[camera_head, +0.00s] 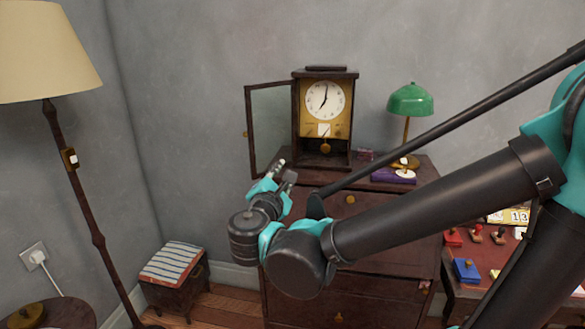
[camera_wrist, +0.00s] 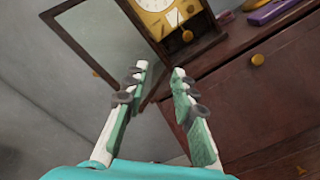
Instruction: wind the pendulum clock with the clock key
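The pendulum clock (camera_head: 341,110) stands upright on the dresser, with a cream dial and a brass plate. Its glass door (camera_head: 270,125) is swung open to the left. The pendulum bob (camera_head: 325,147) hangs in the lower case; it also shows in the wrist view (camera_wrist: 187,37). My gripper (camera_head: 284,170) is in front of the dresser top, below and left of the clock, apart from it. In the wrist view its fingers (camera_wrist: 160,72) are spread with nothing between them. I cannot make out the clock key in either view.
The dresser (camera_head: 385,250) is below the clock. A green lamp (camera_head: 410,100), a purple book (camera_head: 393,175) and a small dark reddish item (camera_head: 365,155) sit right of it. A floor lamp (camera_head: 85,205) and striped stool (camera_head: 172,264) stand left. My arm crosses the right side.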

